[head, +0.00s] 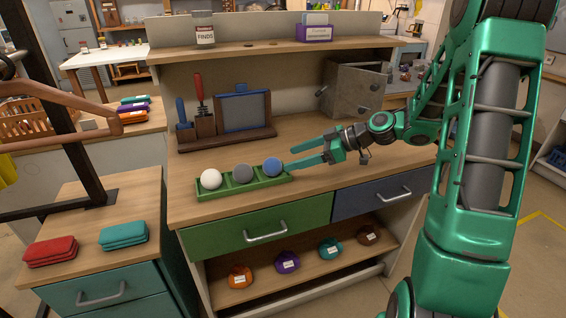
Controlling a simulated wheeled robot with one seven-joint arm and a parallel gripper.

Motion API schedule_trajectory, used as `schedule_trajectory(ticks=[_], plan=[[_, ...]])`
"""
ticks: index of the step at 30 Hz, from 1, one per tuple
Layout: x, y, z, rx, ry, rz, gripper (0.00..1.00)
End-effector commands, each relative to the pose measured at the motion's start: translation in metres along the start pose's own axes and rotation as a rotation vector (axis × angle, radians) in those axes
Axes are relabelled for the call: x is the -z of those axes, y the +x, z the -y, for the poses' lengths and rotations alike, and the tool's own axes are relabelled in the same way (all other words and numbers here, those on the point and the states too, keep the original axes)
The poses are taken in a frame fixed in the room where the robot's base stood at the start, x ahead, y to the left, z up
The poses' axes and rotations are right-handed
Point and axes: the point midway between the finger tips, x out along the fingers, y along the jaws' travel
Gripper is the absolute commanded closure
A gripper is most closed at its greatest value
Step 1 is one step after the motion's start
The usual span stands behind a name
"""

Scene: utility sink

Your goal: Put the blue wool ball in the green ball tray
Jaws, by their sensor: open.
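The green ball tray (229,190) lies on the wooden worktop near its front edge. It holds a white ball (211,179) at the left, a grey ball (243,173) in the middle and the blue wool ball (272,167) at the right end, each in its own section. My gripper (289,158) comes in from the right with its fingers open. Its fingertips are just right of the blue ball, with nothing held. Whether a fingertip touches the ball cannot be told.
Behind the tray stand a wooden holder with red and blue tools (202,116) and a framed grey panel (243,111). A grey metal box (352,92) stands behind my gripper. Drawers and a shelf with several coloured pouches lie below. The worktop left of the tray is clear.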

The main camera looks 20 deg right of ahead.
Motion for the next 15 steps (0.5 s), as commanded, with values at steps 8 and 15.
schedule_trajectory(ticks=[8, 15], plan=[[0.0, -0.042, -0.001, -0.002, 0.0, 0.0, 0.34], [0.0, -0.05, 0.001, 0.002, 0.0, 0.001, 0.34]])
